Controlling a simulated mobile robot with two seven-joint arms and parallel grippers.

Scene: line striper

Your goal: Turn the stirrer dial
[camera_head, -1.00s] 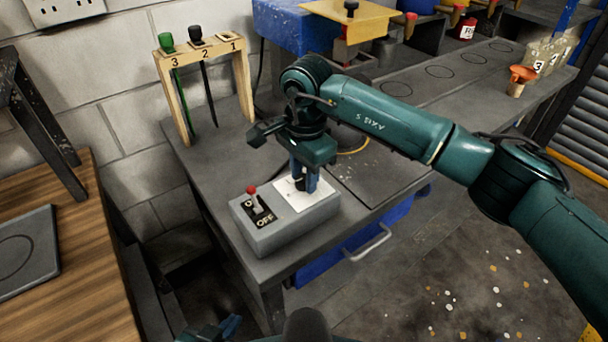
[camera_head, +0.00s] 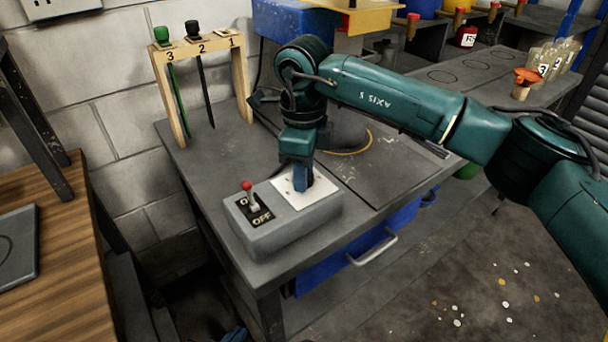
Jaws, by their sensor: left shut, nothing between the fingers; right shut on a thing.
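The grey control box (camera_head: 290,235) sits on the bench's near corner. A white plate (camera_head: 321,190) on its top is the dial's place. My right gripper (camera_head: 300,184) points down onto this plate, its blue fingers shut on the stirrer dial, which the fingers hide. Left of it is a red-tipped toggle switch (camera_head: 249,196) on a black ON/OFF label, its lever standing toward the ON side. Only a small blue piece of my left gripper (camera_head: 236,335) shows at the bottom edge, away from the box; it is shut and empty.
A wooden rack (camera_head: 196,44) numbered 3, 2, 1 holds a green-topped and a black-topped rod behind the box. A blue drawer (camera_head: 345,262) with a metal handle is below the bench top. A wooden table (camera_head: 72,265) stands at left. The bench around the box is mostly clear.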

